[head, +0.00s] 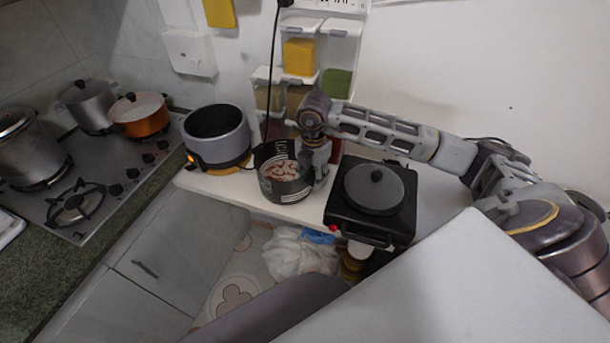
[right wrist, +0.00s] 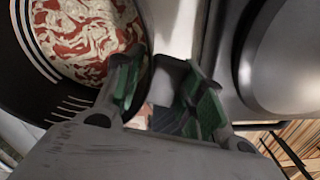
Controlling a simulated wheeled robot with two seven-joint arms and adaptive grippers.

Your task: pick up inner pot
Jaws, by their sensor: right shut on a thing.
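The inner pot (head: 285,182) is a dark round pot with pale markings inside and red-and-white food in it. It sits at the front of the white counter in the head view, and its inside (right wrist: 22,85) fills the upper left of the right wrist view. My right gripper (head: 314,172) reaches down at the pot's right side and is shut on its wall. Its green-padded fingers (right wrist: 167,82) stand at the rim in the right wrist view. Whether the pot is lifted off the counter is unclear. My left gripper is not in view.
A grey cooker body (head: 216,137) with a dark open top stands left of the pot. A black appliance with a round lid (head: 374,190) stands close on the right. Clear spice dispensers (head: 334,55) are behind. A stove with pots (head: 80,196) is at left.

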